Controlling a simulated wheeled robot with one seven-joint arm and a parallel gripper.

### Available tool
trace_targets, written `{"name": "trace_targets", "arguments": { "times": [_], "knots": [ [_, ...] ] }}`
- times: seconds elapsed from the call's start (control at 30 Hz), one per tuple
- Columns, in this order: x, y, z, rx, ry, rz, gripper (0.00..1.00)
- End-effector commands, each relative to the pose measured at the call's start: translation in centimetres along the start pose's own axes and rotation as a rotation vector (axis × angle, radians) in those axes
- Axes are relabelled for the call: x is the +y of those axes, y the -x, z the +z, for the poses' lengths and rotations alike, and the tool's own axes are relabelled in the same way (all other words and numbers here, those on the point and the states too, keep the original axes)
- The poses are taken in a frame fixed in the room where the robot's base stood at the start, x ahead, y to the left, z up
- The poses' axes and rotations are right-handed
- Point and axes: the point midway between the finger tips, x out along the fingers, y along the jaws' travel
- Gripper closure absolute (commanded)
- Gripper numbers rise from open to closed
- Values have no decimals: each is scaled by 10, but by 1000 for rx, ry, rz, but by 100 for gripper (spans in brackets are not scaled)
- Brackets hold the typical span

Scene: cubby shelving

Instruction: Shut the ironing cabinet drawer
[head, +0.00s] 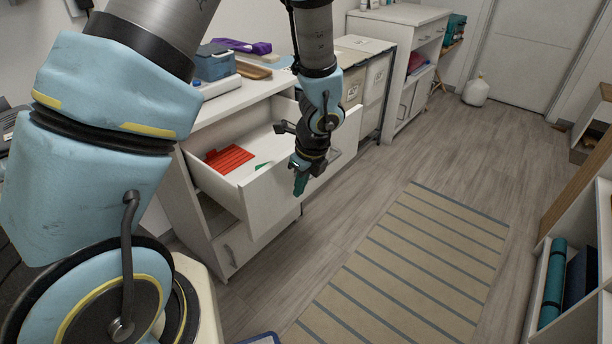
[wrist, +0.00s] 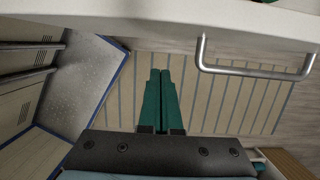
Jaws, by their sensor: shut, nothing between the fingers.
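The ironing cabinet drawer (head: 258,197) is white and pulled out from the white cabinet (head: 240,98) at the left of the head view. A red item (head: 229,158) and a small green item lie inside it. My gripper (head: 300,184) is in front of the drawer's front panel, with its green fingers pointing down. In the wrist view the fingers (wrist: 160,100) are together with nothing between them. The drawer's front edge (wrist: 180,18) crosses the top of that view, with its metal bar handle (wrist: 255,70) to the right of the fingers. I cannot tell whether they touch the panel.
A striped rug (head: 400,265) lies on the wooden floor in front of the cabinet. Below the drawer is a closed cabinet door (head: 250,240). Boxes and a purple item (head: 242,46) stand on top. A low shelf with rolled teal mats (head: 553,285) is at the right.

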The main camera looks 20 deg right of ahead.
Motion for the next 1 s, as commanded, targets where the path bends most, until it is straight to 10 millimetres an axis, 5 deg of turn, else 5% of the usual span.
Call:
{"name": "trace_targets", "arguments": {
  "times": [0.2, 0.77, 1.0],
  "knots": [
    [0, -2, 29, -2, 7, -2, 100],
    [0, -4, 37, -2, 7, -2, 100],
    [0, -9, 64, -2, 10, 0, 100]
  ]
}}
